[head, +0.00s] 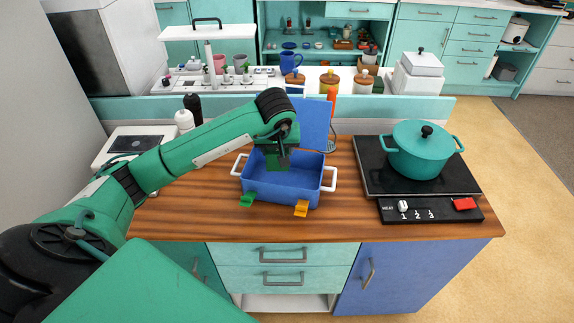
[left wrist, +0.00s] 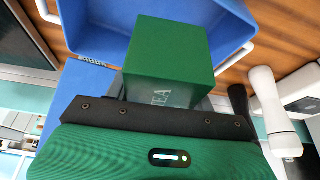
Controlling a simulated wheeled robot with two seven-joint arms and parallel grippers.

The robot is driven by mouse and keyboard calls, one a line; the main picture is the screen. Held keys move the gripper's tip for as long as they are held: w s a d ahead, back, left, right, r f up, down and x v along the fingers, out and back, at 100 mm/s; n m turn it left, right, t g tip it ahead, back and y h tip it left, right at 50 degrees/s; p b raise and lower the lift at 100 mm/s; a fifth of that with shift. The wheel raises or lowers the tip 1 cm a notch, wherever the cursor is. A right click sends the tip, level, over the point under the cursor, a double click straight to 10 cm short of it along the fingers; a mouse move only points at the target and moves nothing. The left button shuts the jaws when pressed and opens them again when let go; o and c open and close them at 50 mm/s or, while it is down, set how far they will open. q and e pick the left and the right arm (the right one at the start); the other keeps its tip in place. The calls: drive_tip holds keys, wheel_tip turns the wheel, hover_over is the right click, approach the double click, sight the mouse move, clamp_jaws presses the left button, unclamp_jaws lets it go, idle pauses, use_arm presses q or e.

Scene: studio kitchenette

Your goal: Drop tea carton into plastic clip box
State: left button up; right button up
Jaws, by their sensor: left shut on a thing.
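The plastic clip box (head: 285,189) is a blue open box with white side handles, a green clip and an orange clip at its front, and a raised blue lid (head: 316,122) behind it. It stands on the wooden counter. My left gripper (head: 283,152) points down over the box opening. It is shut on the green tea carton (left wrist: 170,50), which shows "TEA" lettering in the left wrist view. In that view the carton overlaps the blue box (left wrist: 93,38). In the head view the carton is mostly hidden by my gripper. My right gripper is not in view.
A teal pot (head: 421,150) sits on a black hob (head: 370,167) to the right of the box. Dark and white bottles (head: 184,121) stand at the left back. Canisters and a blue mug (head: 290,62) are on the shelf behind. The counter front (head: 200,222) is clear.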

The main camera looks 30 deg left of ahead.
use_arm(q)
drive_tip(key=o, duration=1.1)
drive_tip(key=shift+r, duration=0.15)
drive_tip(key=shift+s+r, duration=0.1)
drive_tip(key=shift+r, duration=0.25)
drive_tip(key=b+v, duration=0.1)
drive_tip(key=v, duration=1)
drive_tip(key=shift+s+d, duration=0.1)
drive_tip(key=shift+s+d+r, duration=0.15)
drive_tip(key=shift+s+r, duration=0.05)
drive_tip(key=shift+r, duration=0.4)
drive_tip(key=shift+s+r, duration=0.15)
drive_tip(key=shift+r, duration=0.05)
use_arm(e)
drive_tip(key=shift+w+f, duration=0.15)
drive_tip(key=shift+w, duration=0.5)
